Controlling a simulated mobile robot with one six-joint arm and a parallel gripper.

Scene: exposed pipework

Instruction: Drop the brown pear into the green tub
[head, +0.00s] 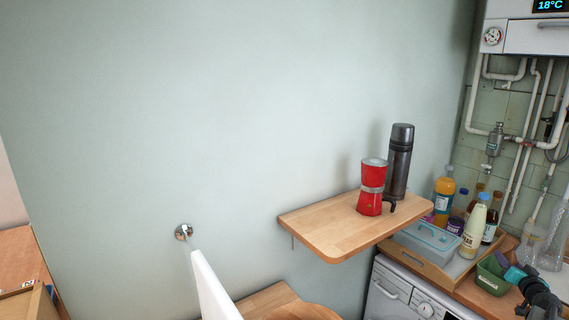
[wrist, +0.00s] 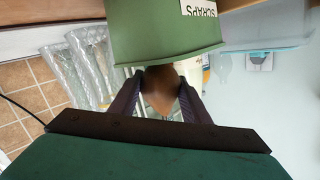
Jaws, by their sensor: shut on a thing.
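The brown pear (wrist: 160,95) is between the two dark fingers of my gripper (wrist: 158,92) in the wrist view; the gripper is shut on it. The green tub (wrist: 165,35), with a white SCRAPS label, fills the top of that view, its rim close to the pear. I cannot tell whether the pear is over the tub's opening. In the head view the green tub (head: 490,276) stands at the lower right, and my gripper (head: 512,273) is just right of it. The pear cannot be made out there.
A tray (head: 430,268) with a blue-lidded box (head: 428,238) and several bottles (head: 474,228) stands left of and behind the tub. A wooden shelf (head: 325,225) holds a red moka pot (head: 371,186) and a flask (head: 399,162). Clear bottles (head: 530,243) stand behind my gripper.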

